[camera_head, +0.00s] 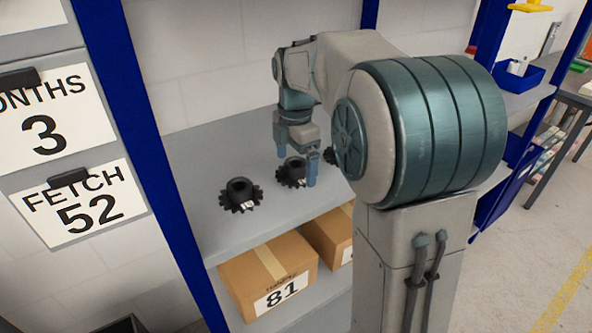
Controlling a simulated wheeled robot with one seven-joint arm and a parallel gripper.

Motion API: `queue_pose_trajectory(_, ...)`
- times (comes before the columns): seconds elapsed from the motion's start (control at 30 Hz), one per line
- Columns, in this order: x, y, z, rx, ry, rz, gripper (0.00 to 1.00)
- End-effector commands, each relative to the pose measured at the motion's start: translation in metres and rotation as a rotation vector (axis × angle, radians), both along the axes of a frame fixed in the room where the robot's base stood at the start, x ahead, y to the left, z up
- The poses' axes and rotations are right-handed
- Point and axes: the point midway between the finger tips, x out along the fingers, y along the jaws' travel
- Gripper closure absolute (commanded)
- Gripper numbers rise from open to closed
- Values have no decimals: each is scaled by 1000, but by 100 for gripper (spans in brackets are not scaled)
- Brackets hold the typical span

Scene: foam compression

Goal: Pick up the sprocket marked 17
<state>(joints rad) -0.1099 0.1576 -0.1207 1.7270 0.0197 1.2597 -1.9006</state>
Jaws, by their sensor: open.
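Three black toothed sprockets stand on the grey shelf (205,165). The left sprocket (238,194) is in full view, with a small white label at its front. The middle sprocket (289,174) is partly covered by my gripper and also has a small white label. The third sprocket (329,156) is mostly hidden behind my gripper and arm. The label numbers are too small to read, so I cannot tell which is 17. My gripper (297,167) is open and points down at the middle sprocket, one finger on each side of it in the picture. Contact cannot be told.
Cardboard boxes sit on the shelf below, one marked 81 (268,275). A blue rack post (150,150) stands left of the shelf, beside signs reading "FETCH 52" (85,205) and "3". My arm covers the shelf's right part. The shelf left of the sprockets is clear.

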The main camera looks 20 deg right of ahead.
Motion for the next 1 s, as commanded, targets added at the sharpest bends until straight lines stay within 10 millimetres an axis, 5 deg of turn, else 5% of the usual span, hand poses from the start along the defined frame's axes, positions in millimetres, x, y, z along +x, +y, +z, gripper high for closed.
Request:
queue_pose_trajectory(0.33,0,0,-10,1,-2,0,0)
queue_pose_trajectory(0.53,0,0,-10,1,-2,0,51)
queue_pose_trajectory(1.0,1,0,5,1,-5,0,51)
